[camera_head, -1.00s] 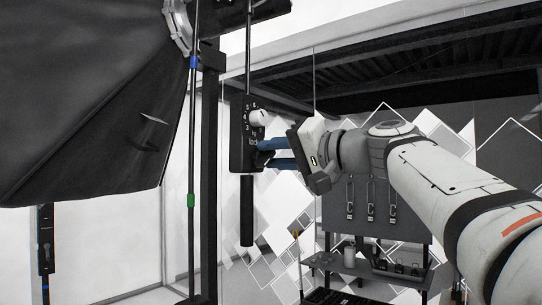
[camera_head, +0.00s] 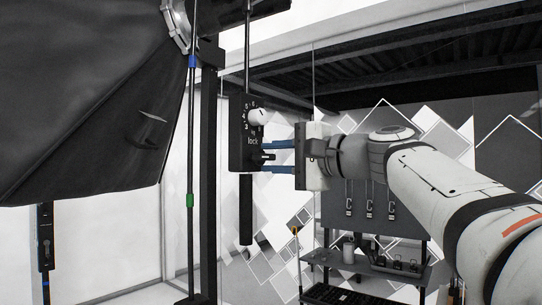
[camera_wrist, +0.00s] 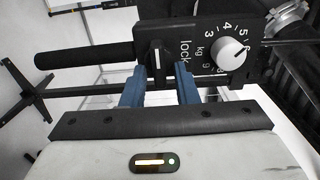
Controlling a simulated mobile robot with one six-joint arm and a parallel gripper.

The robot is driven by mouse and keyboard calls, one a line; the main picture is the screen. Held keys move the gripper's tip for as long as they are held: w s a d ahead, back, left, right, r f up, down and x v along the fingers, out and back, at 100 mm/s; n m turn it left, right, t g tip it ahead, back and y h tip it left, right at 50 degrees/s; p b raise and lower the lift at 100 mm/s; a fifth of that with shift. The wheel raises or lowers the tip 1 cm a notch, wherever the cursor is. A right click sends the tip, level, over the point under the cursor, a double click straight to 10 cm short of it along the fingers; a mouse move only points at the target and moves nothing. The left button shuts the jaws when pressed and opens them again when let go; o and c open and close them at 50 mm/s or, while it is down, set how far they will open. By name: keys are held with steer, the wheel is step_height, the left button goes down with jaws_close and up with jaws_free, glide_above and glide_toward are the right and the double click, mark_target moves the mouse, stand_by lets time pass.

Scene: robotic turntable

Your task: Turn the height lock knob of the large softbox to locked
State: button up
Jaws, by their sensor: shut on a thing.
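The black control box (camera_head: 238,137) hangs on a thin vertical pole next to the large softbox (camera_head: 90,90). On its face are a white numbered dial (camera_head: 256,117), the word "lock", and a black lock knob (camera_head: 267,157) below it. In the wrist view the knob (camera_wrist: 157,62) sits between the blue fingertips of my gripper (camera_wrist: 159,80), beside the word "lock". My gripper (camera_head: 264,157) reaches in from the right, one finger above the knob and one below, and is shut on it. The contact faces are hard to make out.
A dark cylindrical bar (camera_head: 246,210) extends below the box. A dark stand post (camera_head: 208,180) and a thin pole with a green clip (camera_head: 190,200) stand to its left. A bench (camera_head: 365,263) stands behind, below my arm. Room shows below my gripper.

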stand_by(0.4)
steer(key=o, duration=0.7)
steer(key=shift+w, duration=0.1)
steer(key=shift+c, duration=0.2)
steer(key=shift+d, duration=0.1)
steer(key=b+v, duration=0.2)
steer(key=v, duration=0.5)
steer(key=shift+s+d, duration=0.25)
steer(key=shift+s, duration=0.05)
steer(key=shift+f, duration=0.1)
